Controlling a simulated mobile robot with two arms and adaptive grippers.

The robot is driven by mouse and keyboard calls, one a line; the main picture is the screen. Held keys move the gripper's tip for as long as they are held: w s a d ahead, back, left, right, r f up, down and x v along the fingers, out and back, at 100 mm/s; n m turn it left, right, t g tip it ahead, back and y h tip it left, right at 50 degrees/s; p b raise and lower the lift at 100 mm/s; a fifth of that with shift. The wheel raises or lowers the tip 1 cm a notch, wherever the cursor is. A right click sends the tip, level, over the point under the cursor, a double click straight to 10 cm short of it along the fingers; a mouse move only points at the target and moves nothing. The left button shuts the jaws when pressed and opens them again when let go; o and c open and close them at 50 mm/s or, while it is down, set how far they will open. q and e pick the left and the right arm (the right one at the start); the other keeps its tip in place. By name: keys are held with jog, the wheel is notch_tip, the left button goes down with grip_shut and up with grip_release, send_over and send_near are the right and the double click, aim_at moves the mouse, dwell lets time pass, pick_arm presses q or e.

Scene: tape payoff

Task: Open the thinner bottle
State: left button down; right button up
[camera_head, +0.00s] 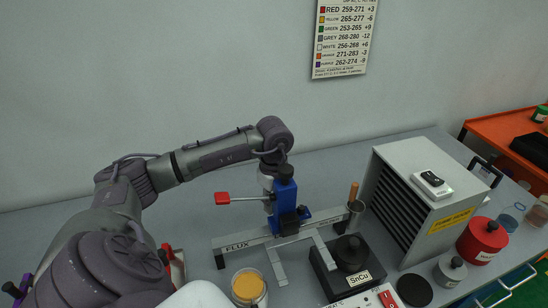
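I cannot tell for sure which vessel is the thinner bottle. A small grey can with a dark cap and a label too small to read (450,270) stands upright at the right front. A clear, bluish container (511,216) stands farther back at the right edge. My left arm comes in from the left and bends down at the wrist behind a blue upright device with a red-tipped lever (285,190). My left gripper's fingers are hidden there or too small to make out, well left of the grey can. My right gripper is not in view.
A grey vented box (390,212) stands right of the blue device. A red can (482,240) and a black disc (414,290) are near the grey can. A black pot labelled SnCu (350,254) and a yellow-topped jar (248,288) are in front.

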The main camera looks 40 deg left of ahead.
pick_arm(q)
notch_tip(320, 180, down, 2)
jog(key=shift+f, duration=0.8)
notch_tip(320, 180, down, 3)
jog(key=shift+f+p, duration=0.15)
jog(key=shift+p, duration=0.3)
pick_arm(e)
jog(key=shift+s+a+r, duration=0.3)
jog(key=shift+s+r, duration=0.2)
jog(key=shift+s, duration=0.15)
pick_arm(q)
jog(key=shift+f, duration=0.1)
jog(key=shift+f, duration=0.1)
jog(key=c, duration=0.9)
grip_release()
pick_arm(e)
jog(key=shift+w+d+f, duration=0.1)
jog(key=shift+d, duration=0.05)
